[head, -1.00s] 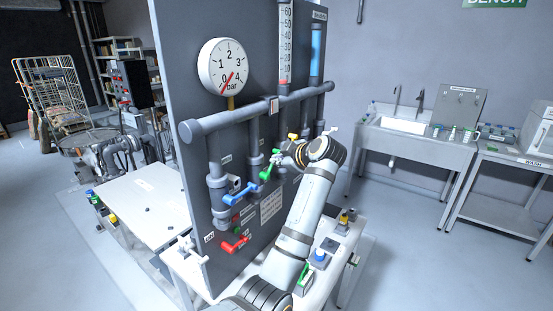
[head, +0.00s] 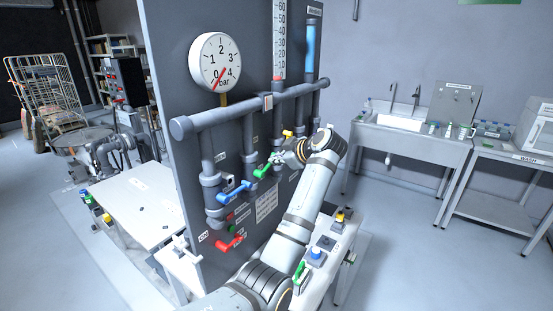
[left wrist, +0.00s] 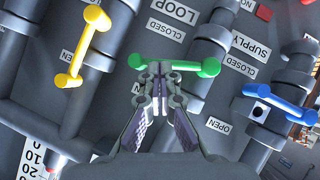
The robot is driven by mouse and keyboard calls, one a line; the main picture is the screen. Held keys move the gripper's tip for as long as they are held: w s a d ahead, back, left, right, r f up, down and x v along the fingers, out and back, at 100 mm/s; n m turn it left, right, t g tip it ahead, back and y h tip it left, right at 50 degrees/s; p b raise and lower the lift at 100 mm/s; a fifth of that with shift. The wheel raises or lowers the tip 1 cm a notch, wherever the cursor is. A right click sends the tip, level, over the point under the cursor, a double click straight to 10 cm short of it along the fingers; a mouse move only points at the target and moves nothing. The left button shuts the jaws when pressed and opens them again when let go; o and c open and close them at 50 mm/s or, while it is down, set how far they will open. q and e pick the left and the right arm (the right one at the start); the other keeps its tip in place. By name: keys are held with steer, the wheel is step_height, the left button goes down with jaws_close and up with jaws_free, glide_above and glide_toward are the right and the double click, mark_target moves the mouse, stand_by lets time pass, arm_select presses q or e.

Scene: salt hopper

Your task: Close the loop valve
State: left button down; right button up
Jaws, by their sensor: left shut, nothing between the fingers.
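The green lever (left wrist: 172,66) is in the middle of the left wrist view, aslant to its pipe. A LOOP label (left wrist: 180,12) and a CLOSED label (left wrist: 165,31) are beside it. My left gripper (left wrist: 160,72) is shut and empty, its fingertips at the lever's middle, overlapping it in the picture; I cannot tell whether they touch. In the head view the green lever (head: 262,169) shows at the left of my left gripper (head: 277,159), which partly hides it. My right gripper is not in view.
A blue lever (head: 235,191), a red lever (head: 230,242) and a yellow lever (left wrist: 84,46) are close by on the same panel (head: 165,90). A sink (head: 400,124) stands at the back right.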

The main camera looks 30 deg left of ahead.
arm_select(q)
steer(key=shift+w+f+m+g, duration=0.25)
steer(key=shift+f+m+g, duration=0.05)
steer(key=shift+g, duration=0.1)
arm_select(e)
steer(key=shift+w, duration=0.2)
arm_select(q)
steer(key=shift+w+f, duration=0.15)
steer(key=shift+f, duration=0.15)
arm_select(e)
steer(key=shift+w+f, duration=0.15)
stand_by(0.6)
